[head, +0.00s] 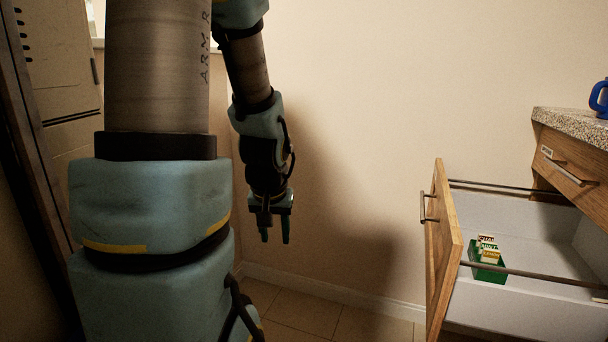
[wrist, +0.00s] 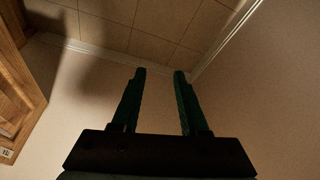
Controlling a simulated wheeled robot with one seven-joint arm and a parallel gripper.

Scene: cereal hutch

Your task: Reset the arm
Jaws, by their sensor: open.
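My gripper (head: 274,228) hangs in the air with its fingers pointing down, in front of the bare wall and left of the open drawer. In the wrist view its two dark green fingers (wrist: 159,78) are apart with nothing between them. The arm comes down from the top of the head view and is bent. The gripper touches nothing.
An open drawer (head: 454,310) at the right holds a green box (head: 488,275) with several small packets. A speckled counter (head: 572,124) with a blue mug (head: 600,98) stands above it. The tiled floor (head: 300,305) below the gripper is clear.

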